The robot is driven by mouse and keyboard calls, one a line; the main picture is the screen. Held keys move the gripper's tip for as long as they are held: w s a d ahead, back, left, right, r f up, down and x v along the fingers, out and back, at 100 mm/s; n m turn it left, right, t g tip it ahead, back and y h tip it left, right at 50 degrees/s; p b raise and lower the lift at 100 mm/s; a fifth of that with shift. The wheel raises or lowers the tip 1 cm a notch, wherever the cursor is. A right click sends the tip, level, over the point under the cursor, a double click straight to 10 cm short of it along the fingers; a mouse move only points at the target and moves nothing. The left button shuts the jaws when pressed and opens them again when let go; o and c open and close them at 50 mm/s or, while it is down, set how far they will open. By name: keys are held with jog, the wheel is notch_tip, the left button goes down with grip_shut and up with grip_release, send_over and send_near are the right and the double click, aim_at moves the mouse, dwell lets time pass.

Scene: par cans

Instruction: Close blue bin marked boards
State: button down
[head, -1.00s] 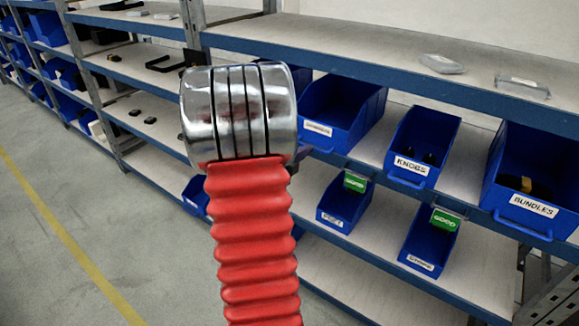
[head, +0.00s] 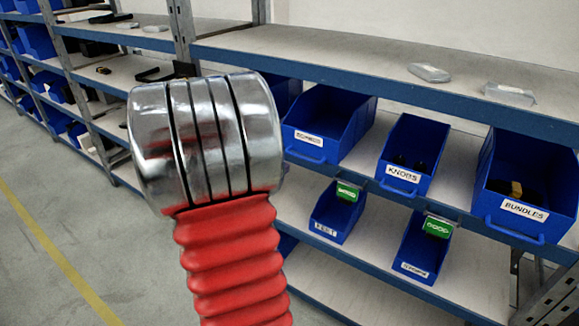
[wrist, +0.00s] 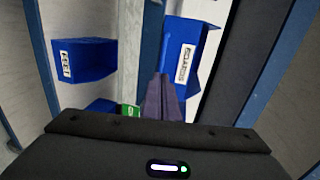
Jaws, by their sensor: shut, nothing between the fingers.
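In the wrist view, a blue bin (wrist: 190,45) with a white label stands on the upper shelf; the label runs sideways and looks like BOARDS, but is not sharp. My gripper (wrist: 163,80) is shut and empty. Its fingertips overlap the bin's lower left edge in that view; I cannot tell whether they touch. In the head view, my arm hides my gripper. A blue bin (head: 330,125) right of my arm has a label too small to read surely; I cannot tell if it is the same bin.
Blue bins marked KNOBS (head: 410,155) and BUNDLES (head: 527,185) stand on the same shelf. A bin apparently marked FEET (head: 338,215) stands below, also in the wrist view (wrist: 82,60). Blue shelf edges (head: 400,90) run across the bay. The floor (head: 60,190) at left is clear.

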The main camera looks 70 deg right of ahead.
jog(key=v, duration=0.6)
jog(key=shift+d, duration=0.1)
dwell(0.6)
